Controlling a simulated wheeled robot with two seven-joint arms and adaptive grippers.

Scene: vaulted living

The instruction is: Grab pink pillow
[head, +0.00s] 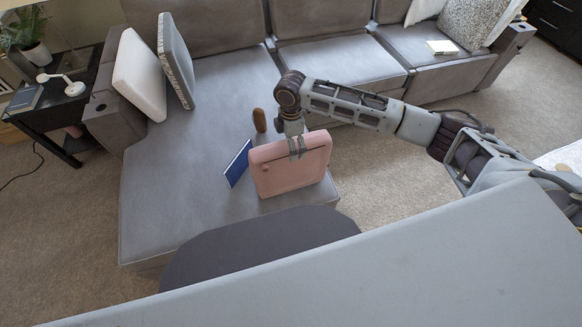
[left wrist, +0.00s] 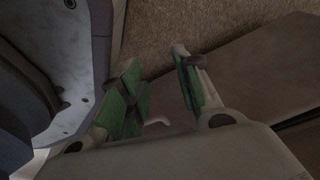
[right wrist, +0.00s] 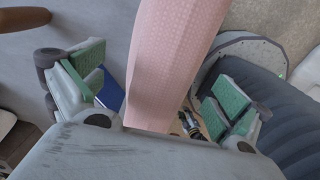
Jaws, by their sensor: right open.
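The pink pillow (head: 290,170) stands upright on the near part of the grey sofa (head: 160,200). My right gripper (head: 297,147) is at the pillow's top edge, pointing down. In the right wrist view the pillow (right wrist: 172,60) runs between the two green-padded fingers of my right gripper (right wrist: 165,105), with a visible gap at each side; the jaws are open around it. My left gripper (left wrist: 160,95) shows only in the left wrist view, open, with nothing between its fingers, near a brown surface and carpet.
A blue flat object (head: 238,163) leans just left of the pillow, and a brown rounded object (head: 259,120) stands behind it. A white pillow (head: 139,76) and a grey pillow (head: 176,60) stand at the sofa's left arm. A side table (head: 50,105) is at far left.

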